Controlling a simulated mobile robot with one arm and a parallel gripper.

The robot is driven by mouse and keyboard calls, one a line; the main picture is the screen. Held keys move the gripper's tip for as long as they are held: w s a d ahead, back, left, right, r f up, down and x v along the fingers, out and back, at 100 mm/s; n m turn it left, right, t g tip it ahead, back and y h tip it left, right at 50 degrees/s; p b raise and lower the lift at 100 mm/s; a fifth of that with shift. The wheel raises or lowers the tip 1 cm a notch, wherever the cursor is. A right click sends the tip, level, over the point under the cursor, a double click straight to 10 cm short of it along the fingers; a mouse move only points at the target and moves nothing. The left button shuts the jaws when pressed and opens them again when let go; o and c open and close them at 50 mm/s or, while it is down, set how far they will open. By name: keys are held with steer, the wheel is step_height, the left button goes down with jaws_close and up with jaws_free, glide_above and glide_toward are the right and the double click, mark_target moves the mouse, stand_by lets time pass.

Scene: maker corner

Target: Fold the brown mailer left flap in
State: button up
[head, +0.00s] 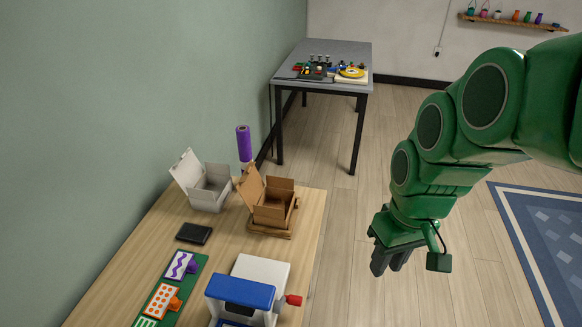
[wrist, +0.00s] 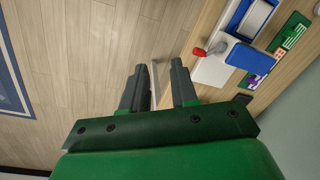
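The brown mailer (head: 272,214) is an open box on the wooden table, in the head view. A tall panel (head: 252,187) stands up at its left side, leaning outward, and another panel stands at its back. I cannot tell for sure which panel is the left flap. My gripper (head: 391,262) hangs in the air over the floor, right of the table and apart from the mailer. In the wrist view its two fingers (wrist: 158,88) are spread, with nothing held between them. The mailer cannot be made out in the wrist view.
A white open box (head: 209,193) stands left of the mailer. A black wallet-like item (head: 194,233), a green mat (head: 196,275) with stamps and a blue-white machine (head: 247,291) with a red knob lie nearer. A purple roll (head: 244,143) stands behind. Floor right of the table is clear.

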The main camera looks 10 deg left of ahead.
steer(key=w+a+f+n+y, duration=0.1)
steer(key=w+a+f+n, duration=0.1)
steer(key=w+a+n, duration=0.35)
steer(key=w+a+f+n+y, duration=0.1)
steer(key=w+a+f+n, duration=0.1)
steer(key=w+a, duration=0.7)
steer(key=n+t+y, duration=0.2)
steer(key=n, duration=0.3)
glide_toward(269, 213)
steer(key=a, duration=0.1)
steer(key=shift+x, duration=3.85)
steer(key=shift+w, duration=0.1)
jaws_close()
